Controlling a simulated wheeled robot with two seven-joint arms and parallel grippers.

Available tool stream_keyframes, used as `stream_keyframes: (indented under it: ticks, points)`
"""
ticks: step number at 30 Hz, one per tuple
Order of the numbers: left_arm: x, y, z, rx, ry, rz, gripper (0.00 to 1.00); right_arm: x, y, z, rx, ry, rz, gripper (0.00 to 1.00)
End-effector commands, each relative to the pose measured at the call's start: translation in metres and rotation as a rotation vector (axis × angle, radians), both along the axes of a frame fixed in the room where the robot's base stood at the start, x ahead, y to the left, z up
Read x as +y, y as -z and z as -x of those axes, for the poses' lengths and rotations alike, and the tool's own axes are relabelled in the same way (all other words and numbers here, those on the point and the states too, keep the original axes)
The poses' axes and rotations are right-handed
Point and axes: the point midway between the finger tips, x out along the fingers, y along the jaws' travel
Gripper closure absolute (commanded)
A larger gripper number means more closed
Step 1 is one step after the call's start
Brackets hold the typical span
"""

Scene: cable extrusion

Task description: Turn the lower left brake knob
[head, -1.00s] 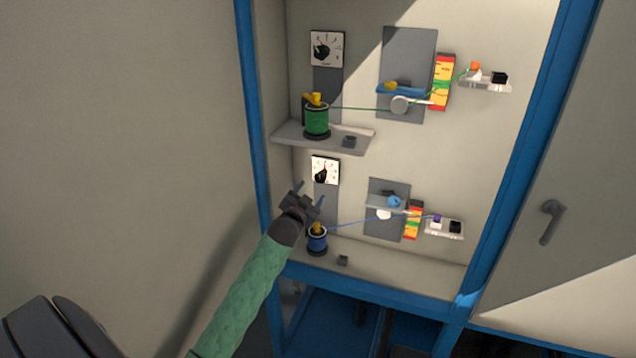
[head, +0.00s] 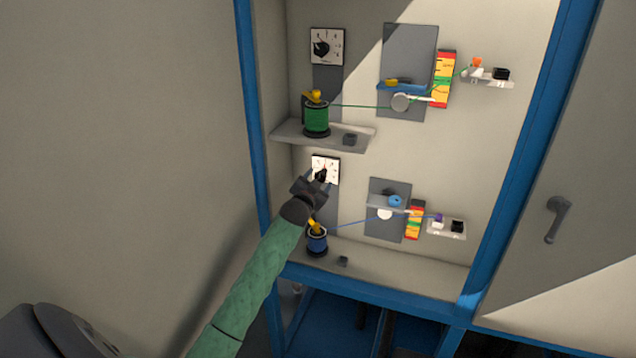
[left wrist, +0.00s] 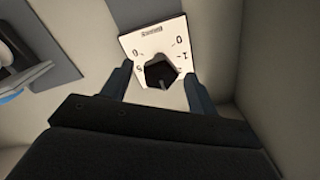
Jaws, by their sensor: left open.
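The lower left brake knob is a black knob (head: 320,175) on a white dial plate with markings (head: 326,163), on the back wall of the cabinet's lower level. My left gripper (head: 316,180) is in front of the dial and partly covers it. In the left wrist view the knob (left wrist: 160,73) lies between the two open fingers (left wrist: 158,88), with the white dial plate (left wrist: 150,42) behind it. I cannot tell whether the fingers touch the knob. My right gripper is not in view.
A blue spool (head: 317,241) stands just below my left gripper, its thread running right. Above are a shelf (head: 290,132) with a green spool (head: 316,118) and an upper dial (head: 327,47). The blue cabinet frame (head: 252,130) stands to the left.

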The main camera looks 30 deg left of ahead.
Motion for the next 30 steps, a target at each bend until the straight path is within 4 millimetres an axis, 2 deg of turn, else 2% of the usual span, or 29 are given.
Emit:
stream_keyframes:
  ticks: [3,9,10,20,30]
  points:
    - [0.000,0.000,0.000,0.000,0.000,0.000,0.42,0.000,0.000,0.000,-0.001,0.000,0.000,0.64]
    - [0.000,0.000,0.000,0.000,0.000,0.000,0.82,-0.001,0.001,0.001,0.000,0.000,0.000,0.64]
    - [0.000,0.000,0.000,0.000,0.000,0.000,0.83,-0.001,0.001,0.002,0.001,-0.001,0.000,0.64]
    - [0.000,0.000,0.000,-0.013,0.000,0.053,0.83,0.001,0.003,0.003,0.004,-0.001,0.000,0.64]
    - [-0.001,0.001,0.000,-0.067,0.000,0.280,0.83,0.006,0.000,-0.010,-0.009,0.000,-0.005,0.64]
